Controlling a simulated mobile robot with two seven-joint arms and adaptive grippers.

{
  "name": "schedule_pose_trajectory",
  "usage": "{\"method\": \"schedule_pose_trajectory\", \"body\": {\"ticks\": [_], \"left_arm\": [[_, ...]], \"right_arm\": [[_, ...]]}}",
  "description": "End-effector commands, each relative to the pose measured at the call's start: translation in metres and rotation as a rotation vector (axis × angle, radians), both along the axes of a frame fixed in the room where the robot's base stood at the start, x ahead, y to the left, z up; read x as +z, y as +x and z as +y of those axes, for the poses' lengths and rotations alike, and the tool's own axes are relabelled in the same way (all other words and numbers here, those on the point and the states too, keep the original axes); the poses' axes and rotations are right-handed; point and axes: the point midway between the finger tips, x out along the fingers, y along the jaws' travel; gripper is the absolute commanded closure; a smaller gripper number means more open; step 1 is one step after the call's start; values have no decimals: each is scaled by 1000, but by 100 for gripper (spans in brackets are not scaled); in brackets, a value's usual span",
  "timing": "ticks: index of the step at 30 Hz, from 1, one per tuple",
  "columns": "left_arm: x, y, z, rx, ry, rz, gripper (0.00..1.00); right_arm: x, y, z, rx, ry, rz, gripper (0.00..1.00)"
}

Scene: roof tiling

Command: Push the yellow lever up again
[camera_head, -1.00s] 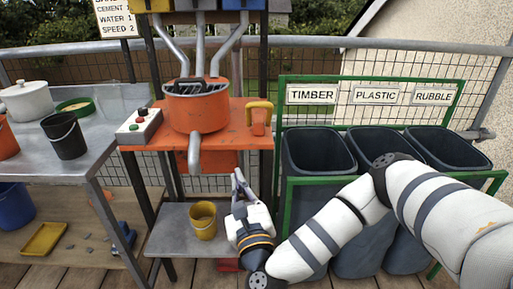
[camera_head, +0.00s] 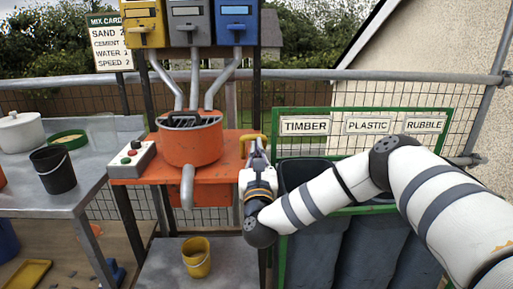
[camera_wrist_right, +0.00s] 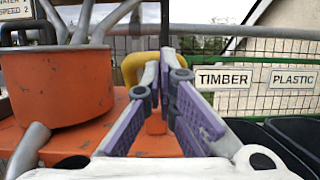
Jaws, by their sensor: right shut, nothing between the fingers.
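The yellow lever (camera_head: 248,138) is a bent yellow handle at the right end of the orange mixer stand, beside the orange mixing drum (camera_head: 192,143). In the right wrist view the lever (camera_wrist_right: 130,66) shows just behind and left of my fingertips, partly hidden by them. My right gripper (camera_head: 257,148) is shut and empty, its tips pointing up in front of the lever. In the right wrist view the gripper's purple-padded fingers (camera_wrist_right: 164,68) meet at the tips. I cannot tell whether they touch the lever. My left gripper is out of view.
A control box with buttons (camera_head: 131,160) sits left of the drum. Yellow, grey and blue hoppers (camera_head: 187,22) hang above. A yellow bucket (camera_head: 196,262) stands on the lower shelf. Green-framed bins (camera_head: 300,172) stand close on the right, behind my right arm.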

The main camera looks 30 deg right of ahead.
Motion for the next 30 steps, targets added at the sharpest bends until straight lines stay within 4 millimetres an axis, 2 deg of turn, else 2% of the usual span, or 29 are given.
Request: {"method": "schedule_pose_trajectory", "body": {"ticks": [4, 14, 21, 30], "left_arm": [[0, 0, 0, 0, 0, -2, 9], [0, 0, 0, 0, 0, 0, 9], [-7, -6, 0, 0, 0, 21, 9], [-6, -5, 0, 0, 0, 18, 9]], "right_arm": [[2, 7, -4, 1, -1, 2, 100], [2, 8, -5, 1, 0, 2, 100], [14, 24, -15, -1, 0, 4, 100], [20, 24, -16, -4, -1, -6, 100]]}}
